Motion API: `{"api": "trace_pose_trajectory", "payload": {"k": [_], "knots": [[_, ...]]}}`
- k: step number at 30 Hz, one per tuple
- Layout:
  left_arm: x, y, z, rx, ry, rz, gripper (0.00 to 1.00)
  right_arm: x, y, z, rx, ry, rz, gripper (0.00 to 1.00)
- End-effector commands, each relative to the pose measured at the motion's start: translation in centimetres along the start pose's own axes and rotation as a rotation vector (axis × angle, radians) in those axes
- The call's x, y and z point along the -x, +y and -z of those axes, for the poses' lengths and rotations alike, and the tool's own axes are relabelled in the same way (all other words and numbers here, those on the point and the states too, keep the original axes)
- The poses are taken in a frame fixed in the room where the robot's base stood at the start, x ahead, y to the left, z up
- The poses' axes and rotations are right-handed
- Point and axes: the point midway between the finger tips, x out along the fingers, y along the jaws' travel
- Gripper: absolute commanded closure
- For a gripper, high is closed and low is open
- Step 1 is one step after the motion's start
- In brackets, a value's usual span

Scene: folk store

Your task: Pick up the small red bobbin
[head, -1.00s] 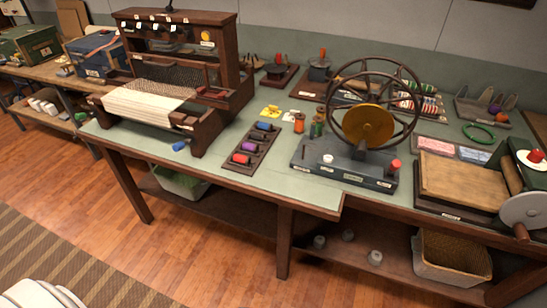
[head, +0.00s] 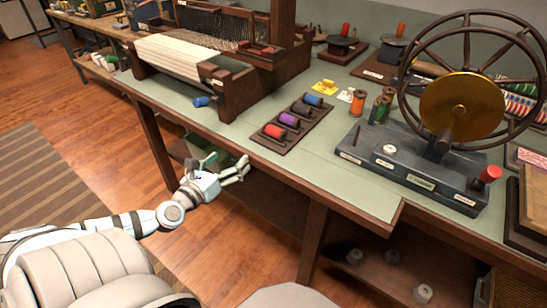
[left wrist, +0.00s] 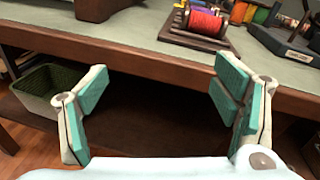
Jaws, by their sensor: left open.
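The small red bobbin (head: 274,131) lies at the near end of a dark wooden rack (head: 283,146) on the green-topped table. The rack also holds purple and blue bobbins. In the left wrist view the red bobbin (left wrist: 203,22) is near the top, beyond the table edge, with red thread wound on it. My left gripper (head: 241,169) is open and empty, in front of the table and to the left of the rack, short of the bobbin. In its wrist view the two fingers stand wide apart, with nothing between them. My right gripper is not in view.
A loom (head: 190,63) stands to the left, with a blue bobbin (head: 203,101) loose before it. A wheel winder (head: 410,172) with a red knob stands right of the rack. The wooden table edge (left wrist: 150,66) lies ahead of my left gripper.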

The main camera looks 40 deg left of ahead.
Motion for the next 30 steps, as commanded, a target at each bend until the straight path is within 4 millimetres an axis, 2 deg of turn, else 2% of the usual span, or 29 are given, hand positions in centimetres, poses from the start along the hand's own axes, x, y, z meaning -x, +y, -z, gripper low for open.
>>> {"api": "trace_pose_trajectory", "payload": {"k": [1, 2, 3, 5, 8, 12, 19, 24, 30], "knots": [[-0.2, -2.4, -0.5, -0.094, -0.038, 0.079, 0.18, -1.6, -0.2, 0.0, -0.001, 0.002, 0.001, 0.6], [-0.3, -3.5, -1.2, -0.14, -0.06, 0.113, 0.18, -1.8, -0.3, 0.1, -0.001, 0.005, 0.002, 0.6], [-0.5, -4.6, -1.9, -0.178, -0.079, 0.14, 0.18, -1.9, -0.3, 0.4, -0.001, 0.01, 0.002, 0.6], [-1.4, -5.3, -2.6, -0.198, -0.093, 0.153, 0.18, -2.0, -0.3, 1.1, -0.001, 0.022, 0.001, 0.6], [-3.8, -5.6, -3.4, -0.192, -0.096, 0.148, 0.18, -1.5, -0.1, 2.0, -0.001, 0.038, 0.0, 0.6], [-7.2, -6.4, -4.0, -0.186, -0.094, 0.152, 0.18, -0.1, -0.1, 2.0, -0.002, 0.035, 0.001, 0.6], [-10.2, -6.7, -4.2, -0.191, -0.089, 0.152, 0.18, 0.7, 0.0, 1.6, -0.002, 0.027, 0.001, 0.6], [-13.5, -7.1, -4.5, -0.191, -0.089, 0.152, 0.18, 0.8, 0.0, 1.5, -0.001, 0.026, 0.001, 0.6], [-14.2, -7.2, -4.4, -0.193, -0.086, 0.154, 0.18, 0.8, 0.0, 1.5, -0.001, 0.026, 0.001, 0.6]]}}
